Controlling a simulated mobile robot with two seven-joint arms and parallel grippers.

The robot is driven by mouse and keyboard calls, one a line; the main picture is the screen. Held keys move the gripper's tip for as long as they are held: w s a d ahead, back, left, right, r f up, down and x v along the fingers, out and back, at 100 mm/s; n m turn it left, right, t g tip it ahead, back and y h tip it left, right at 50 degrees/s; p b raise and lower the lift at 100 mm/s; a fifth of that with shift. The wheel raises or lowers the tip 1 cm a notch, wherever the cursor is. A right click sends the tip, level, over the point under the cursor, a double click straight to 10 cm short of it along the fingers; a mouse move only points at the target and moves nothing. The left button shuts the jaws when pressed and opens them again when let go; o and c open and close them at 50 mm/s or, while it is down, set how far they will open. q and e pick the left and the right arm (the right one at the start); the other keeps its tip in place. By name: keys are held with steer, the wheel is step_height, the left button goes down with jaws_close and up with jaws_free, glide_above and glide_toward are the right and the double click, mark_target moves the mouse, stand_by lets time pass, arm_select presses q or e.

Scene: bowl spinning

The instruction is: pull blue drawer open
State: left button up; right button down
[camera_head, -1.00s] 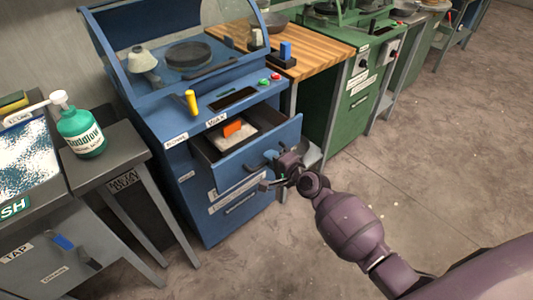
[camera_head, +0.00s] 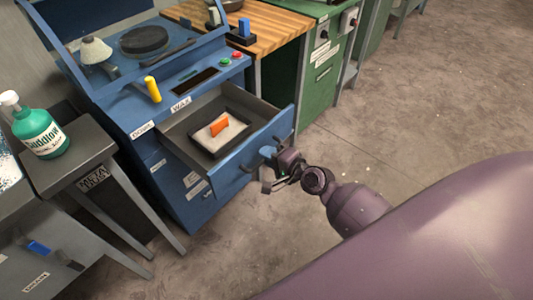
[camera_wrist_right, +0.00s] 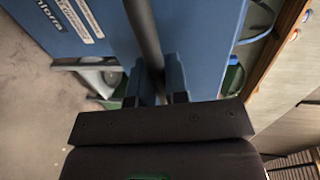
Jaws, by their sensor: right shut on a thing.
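The blue drawer (camera_head: 250,160) of the blue machine (camera_head: 125,110) stands well open in the head view. My right gripper (camera_head: 270,168) is at the drawer's front, shut on the drawer handle. In the right wrist view, the fingers of my right gripper (camera_wrist_right: 158,85) close around the dark handle bar (camera_wrist_right: 142,35), with the blue drawer front (camera_wrist_right: 195,40) behind. My left gripper is not in view.
A grey table (camera_head: 85,150) with a green bottle (camera_head: 39,132) stands at the left. A wooden-topped bench (camera_head: 270,35) and green cabinets (camera_head: 320,60) stand at the back right. The floor (camera_head: 410,110) at the right is clear.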

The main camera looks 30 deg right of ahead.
steer(key=c, duration=1.2)
jaws_free()
steer(key=shift+o, duration=0.2)
steer(key=shift+s, duration=0.15)
steer(key=v, duration=1)
steer(key=shift+s+d, duration=0.15)
steer(key=shift+s, duration=0.1)
